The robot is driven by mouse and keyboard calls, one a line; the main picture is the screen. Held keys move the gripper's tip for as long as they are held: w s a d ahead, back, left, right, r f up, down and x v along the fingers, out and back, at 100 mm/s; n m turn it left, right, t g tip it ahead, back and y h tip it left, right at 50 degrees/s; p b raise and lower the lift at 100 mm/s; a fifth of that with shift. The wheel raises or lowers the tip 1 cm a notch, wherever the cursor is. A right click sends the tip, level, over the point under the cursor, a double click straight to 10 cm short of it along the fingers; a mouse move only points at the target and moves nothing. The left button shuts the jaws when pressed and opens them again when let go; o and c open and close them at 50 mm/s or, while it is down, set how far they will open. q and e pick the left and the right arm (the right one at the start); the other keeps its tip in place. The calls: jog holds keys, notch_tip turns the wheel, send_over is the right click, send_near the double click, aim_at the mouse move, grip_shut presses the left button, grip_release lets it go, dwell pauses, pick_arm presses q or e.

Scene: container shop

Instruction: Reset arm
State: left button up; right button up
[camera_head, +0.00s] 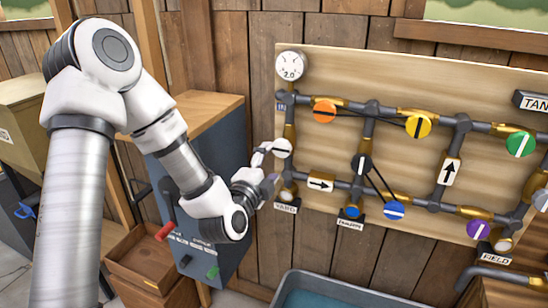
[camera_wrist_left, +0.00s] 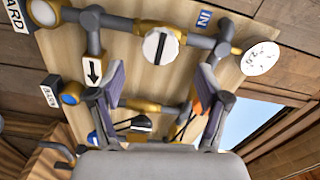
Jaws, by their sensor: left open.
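My left gripper (camera_head: 266,168) reaches in from the left toward the pipe board (camera_head: 340,75). In the left wrist view its two fingers (camera_wrist_left: 160,95) stand wide apart with nothing between them. The white round valve knob with a dark stripe (camera_wrist_left: 160,46) lies beyond the fingertips in that view. In the head view the white knob (camera_head: 282,148) is right beside the upper finger; I cannot tell whether they touch. My right gripper is in neither view.
The board carries pipes with orange (camera_head: 325,110), yellow (camera_head: 418,125), green (camera_head: 520,144), black (camera_head: 362,163), blue (camera_head: 394,210) and purple (camera_head: 478,229) knobs. A gauge (camera_head: 290,65) tops the left pipe. A dark cabinet (camera_head: 215,130) stands left; a water-filled tub (camera_head: 335,287) is below.

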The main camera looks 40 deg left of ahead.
pick_arm(q)
jog(key=shift+w, duration=0.15)
jog(key=s+d+f+m+g+h+b, duration=0.1)
jog(key=s+d+f+g+b, duration=0.2)
jog(key=f, duration=0.9)
jog(key=s+d+f+g+h+b, duration=0.1)
jog(key=s+d+f+g, duration=0.3)
jog(key=f, duration=0.9)
jog(key=s+d+f+m+g+h+b, duration=0.15)
jog(key=s+f, duration=0.25)
jog(key=f, duration=0.8)
jog(key=s+d+f+n+g, duration=0.2)
jog(key=s+f+n+g, duration=0.2)
jog(key=s+n, duration=0.4)
jog(key=s+d+f+n+g+b, duration=0.1)
jog(key=s+d+f+n+g, duration=0.1)
jog(key=s+f+n+g, duration=0.3)
jog(key=s+f+n, duration=0.1)
jog(key=s+n, duration=0.2)
jog(key=s, duration=0.3)
jog(key=shift+w+f+h, duration=0.1)
jog(key=shift+w+h, duration=0.05)
jog(key=shift+h, duration=0.1)
